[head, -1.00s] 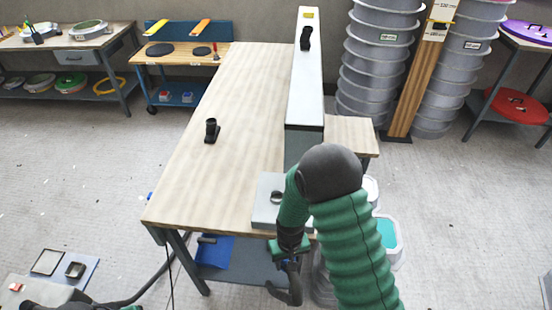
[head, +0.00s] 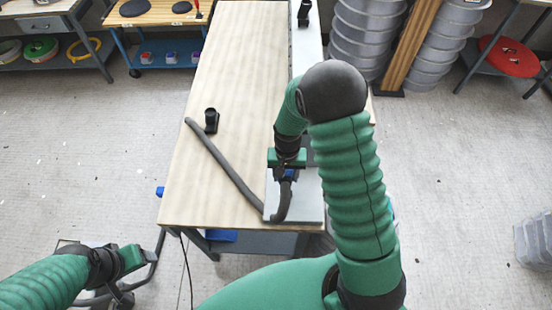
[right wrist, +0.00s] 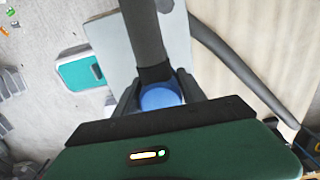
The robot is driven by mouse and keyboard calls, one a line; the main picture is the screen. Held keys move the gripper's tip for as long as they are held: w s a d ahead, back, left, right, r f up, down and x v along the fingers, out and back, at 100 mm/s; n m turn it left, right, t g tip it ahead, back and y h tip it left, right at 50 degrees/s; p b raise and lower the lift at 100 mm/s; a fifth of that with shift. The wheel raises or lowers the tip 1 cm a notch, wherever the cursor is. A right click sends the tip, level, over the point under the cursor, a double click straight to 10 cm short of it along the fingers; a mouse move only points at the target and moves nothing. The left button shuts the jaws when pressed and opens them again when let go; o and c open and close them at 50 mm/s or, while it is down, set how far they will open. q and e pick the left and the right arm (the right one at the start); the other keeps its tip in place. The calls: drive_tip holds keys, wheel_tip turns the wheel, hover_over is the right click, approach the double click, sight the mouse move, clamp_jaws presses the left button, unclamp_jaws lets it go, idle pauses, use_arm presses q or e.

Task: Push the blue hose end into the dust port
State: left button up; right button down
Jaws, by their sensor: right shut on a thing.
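My right gripper (head: 288,174) is shut on the blue hose end (right wrist: 160,97), above the front right corner of the wooden table. The dark grey hose (head: 225,166) bends below the gripper and lies across the tabletop towards the left. In the right wrist view the blue collar sits between the fingers, with the hose (right wrist: 145,35) running away from it. A black upright port (head: 211,118) stands on the table, apart from the blue end. I cannot tell which fitting is the dust port. My left gripper (head: 143,259) is low at the left, off the table; its fingers are unclear.
A grey plate (head: 312,200) lies at the table's front right corner, partly hidden by my arm. Another black fitting (head: 304,14) is at the back on a long white block. The left of the wooden table (head: 190,195) is mostly clear. Grey tubs (head: 365,40) stand behind.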

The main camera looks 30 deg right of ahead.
sight(288, 184)
use_arm(q)
drive_tip(key=s+a, duration=0.1)
drive_tip(key=s, duration=0.3)
use_arm(e)
drive_tip(key=f+b, duration=0.1)
drive_tip(key=s+f+b, duration=0.1)
drive_tip(key=shift+s+a+f+b, duration=0.1)
drive_tip(key=shift+a+f+b, duration=0.15)
drive_tip(key=shift+a+b, duration=0.1)
drive_tip(key=shift+s+d+f+b, duration=0.15)
drive_tip(key=shift+f+b, duration=0.2)
drive_tip(key=shift+s+f+b, duration=0.4)
drive_tip(key=shift+f+b, duration=0.15)
drive_tip(key=shift+b, duration=0.05)
drive_tip(key=shift+f, duration=0.1)
drive_tip(key=shift+w+a, duration=0.25)
drive_tip(key=shift+a, duration=0.1)
use_arm(q)
drive_tip(key=x, duration=0.4)
drive_tip(key=shift+w+f, duration=0.1)
drive_tip(key=shift+w, duration=0.25)
